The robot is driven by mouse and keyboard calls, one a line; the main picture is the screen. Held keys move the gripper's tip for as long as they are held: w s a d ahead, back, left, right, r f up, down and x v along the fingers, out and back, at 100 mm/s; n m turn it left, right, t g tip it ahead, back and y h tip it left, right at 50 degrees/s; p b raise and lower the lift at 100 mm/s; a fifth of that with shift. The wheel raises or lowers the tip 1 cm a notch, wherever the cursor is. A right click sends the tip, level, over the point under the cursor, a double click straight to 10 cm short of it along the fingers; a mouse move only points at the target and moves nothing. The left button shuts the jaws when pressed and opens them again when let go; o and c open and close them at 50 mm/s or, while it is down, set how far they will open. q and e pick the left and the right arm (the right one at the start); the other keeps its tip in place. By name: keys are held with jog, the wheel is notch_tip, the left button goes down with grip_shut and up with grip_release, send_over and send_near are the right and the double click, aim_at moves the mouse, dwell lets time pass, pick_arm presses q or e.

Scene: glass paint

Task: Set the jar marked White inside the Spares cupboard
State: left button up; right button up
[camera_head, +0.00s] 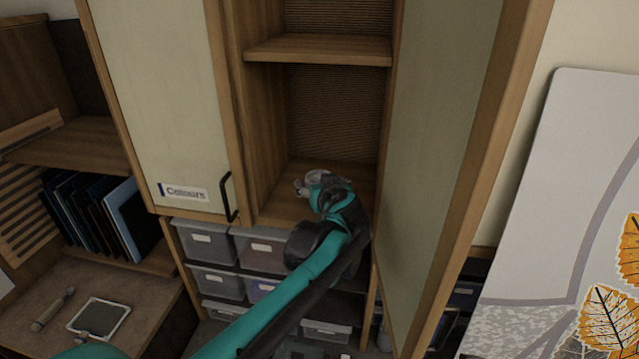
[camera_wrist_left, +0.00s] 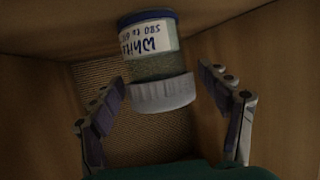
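The jar marked White (camera_wrist_left: 152,60) shows in the left wrist view with upside-down lettering, a pale ribbed lid and a blue band at the other end. It is inside a wooden compartment, between the fingers of my left gripper (camera_head: 318,184). The fingers are spread, with visible gaps to the jar on both sides. In the head view this gripper is at the bottom shelf (camera_head: 285,208) of the open cupboard section, and the jar cannot be made out clearly there. No Spares label is visible. My right gripper is not in view.
The left door (camera_head: 165,90), labelled Colours, is shut and has a black handle (camera_head: 229,197). The right door (camera_head: 440,130) stands open beside my arm. A middle shelf (camera_head: 318,50) is above my gripper. Grey drawers (camera_head: 215,248) are below. A leaf-patterned panel (camera_head: 570,200) leans at right.

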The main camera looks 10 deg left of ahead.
pick_arm(q)
jog(key=shift+r, duration=0.1)
jog(key=shift+s+r, duration=0.1)
jog(key=b+v, duration=0.2)
jog(key=v, duration=1)
jog(key=s+a+f+m+g, duration=0.1)
jog(key=s+a+f+g, duration=0.2)
jog(key=s+a+f, duration=0.4)
jog(key=s+a+f+m+g+h, duration=0.1)
jog(key=s+f+h, duration=0.4)
jog(key=s+f, duration=1)
notch_tip(320, 180, down, 2)
jog(key=m+g, duration=0.1)
jog(key=m, duration=0.1)
jog(key=shift+a+f+m+g, duration=0.2)
jog(key=shift+a+m+g, duration=0.1)
jog(key=shift+g, duration=0.1)
